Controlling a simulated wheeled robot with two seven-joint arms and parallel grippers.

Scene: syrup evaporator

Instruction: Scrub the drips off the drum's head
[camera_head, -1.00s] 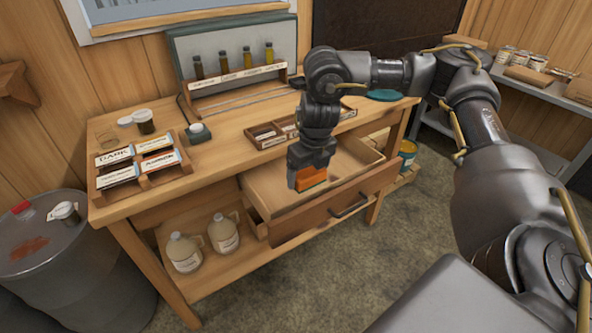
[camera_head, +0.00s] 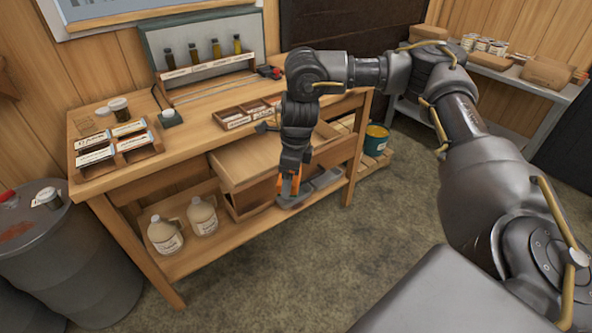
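The grey drum (camera_head: 80,255) stands at the far left, cut off by the picture's edge. A reddish-brown drip stain (camera_head: 16,230) lies on its head. My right gripper (camera_head: 288,190) points down at the front of the bench, far from the drum. Its orange fingers are beside dark grey, flat shapes (camera_head: 325,179). Whether it is open or holds anything is unclear. My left gripper is out of view.
The wooden bench (camera_head: 190,145) carries label trays (camera_head: 118,148), jars and a sample rack (camera_head: 212,65). A drawer (camera_head: 245,165) juts from its front. Two jugs (camera_head: 202,215) stand on the lower shelf. A teal bucket (camera_head: 376,138) stands at the right. The floor in front is clear.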

